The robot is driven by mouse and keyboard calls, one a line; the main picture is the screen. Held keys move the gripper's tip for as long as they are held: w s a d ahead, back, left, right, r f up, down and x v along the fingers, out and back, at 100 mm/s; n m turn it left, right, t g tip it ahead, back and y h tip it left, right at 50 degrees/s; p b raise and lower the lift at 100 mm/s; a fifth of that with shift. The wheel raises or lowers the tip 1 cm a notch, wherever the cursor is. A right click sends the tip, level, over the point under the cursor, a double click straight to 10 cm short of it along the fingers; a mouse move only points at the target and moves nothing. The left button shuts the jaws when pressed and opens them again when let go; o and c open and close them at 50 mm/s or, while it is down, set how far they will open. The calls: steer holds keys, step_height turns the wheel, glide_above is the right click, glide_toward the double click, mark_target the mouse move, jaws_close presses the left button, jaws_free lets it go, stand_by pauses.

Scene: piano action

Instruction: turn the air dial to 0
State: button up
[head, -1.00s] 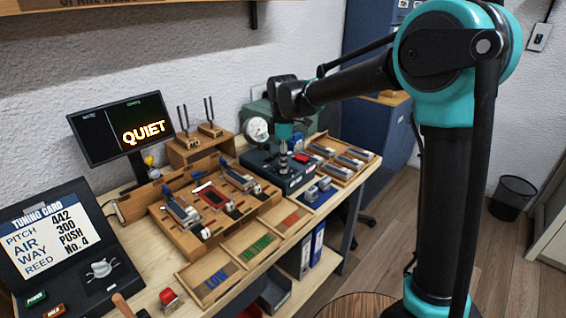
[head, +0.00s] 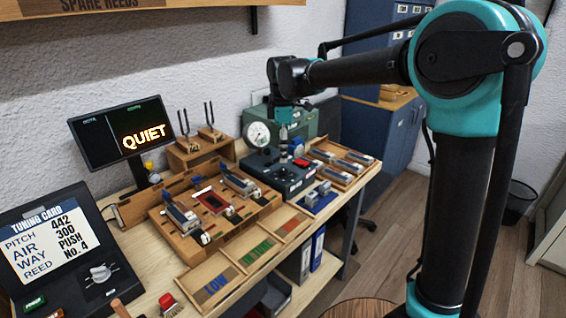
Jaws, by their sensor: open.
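The dark control box (head: 268,176) stands at the far end of the bench, with a round white gauge (head: 257,134) at its back left. A small round knob (head: 283,172) shows on its top; its pointer and marks are too small to read, and I cannot tell for sure that it is the air dial. My gripper (head: 284,142) points down above the box, open and apart from the knob, with nothing seen in it.
A black screen (head: 122,132) reads QUIET. Tuning forks (head: 198,126) stand upright on wooden blocks left of the gauge. A wooden rack (head: 180,240) with metal reeds and a sectioned tray (head: 222,262) fill the middle bench. A reed tray (head: 343,162) lies right of the box.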

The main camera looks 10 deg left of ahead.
mark_target(283, 168)
steer(key=shift+r, duration=2.8)
